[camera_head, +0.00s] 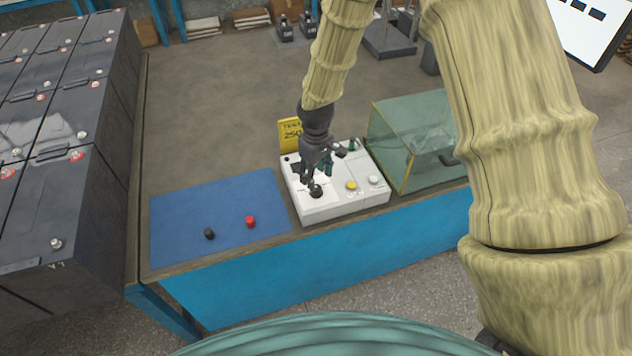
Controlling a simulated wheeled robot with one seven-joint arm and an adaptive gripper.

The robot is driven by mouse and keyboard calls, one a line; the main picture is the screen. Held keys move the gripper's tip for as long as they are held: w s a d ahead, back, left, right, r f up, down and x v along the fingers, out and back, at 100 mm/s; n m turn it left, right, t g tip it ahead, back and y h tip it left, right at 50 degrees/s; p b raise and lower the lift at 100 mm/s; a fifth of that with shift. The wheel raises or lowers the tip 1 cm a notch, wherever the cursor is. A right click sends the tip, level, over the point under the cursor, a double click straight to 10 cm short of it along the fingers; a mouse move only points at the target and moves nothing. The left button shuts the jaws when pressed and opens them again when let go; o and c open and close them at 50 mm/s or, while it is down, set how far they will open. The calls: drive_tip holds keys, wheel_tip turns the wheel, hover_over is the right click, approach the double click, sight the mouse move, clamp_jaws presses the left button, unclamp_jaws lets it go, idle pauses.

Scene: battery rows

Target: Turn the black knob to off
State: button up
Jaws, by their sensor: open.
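A white control box (333,208) stands near the front edge of the workbench. A black knob (316,191) sits on its top at the left front. A yellow button (351,185) and a pale button (374,180) are to its right. My gripper (313,180) reaches down over the box, right above and behind the knob. It is open, with nothing seen between its fingers. I cannot tell whether a finger touches the knob. The gripper hides part of the box top, and the knob's pointing direction is too small to read.
A blue mat (190,225) left of the box holds a small black piece (209,233) and a red piece (250,221). A yellow sign (289,133) stands behind the box. A clear case (405,140) stands close on the right. Large batteries (75,190) fill the left side.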

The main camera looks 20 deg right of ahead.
sight(317, 186)
wheel_tip(317, 186, up, 6)
drive_tip(key=shift+r, duration=0.2)
drive_tip(key=shift+s+d+f, duration=0.1)
idle(0.6)
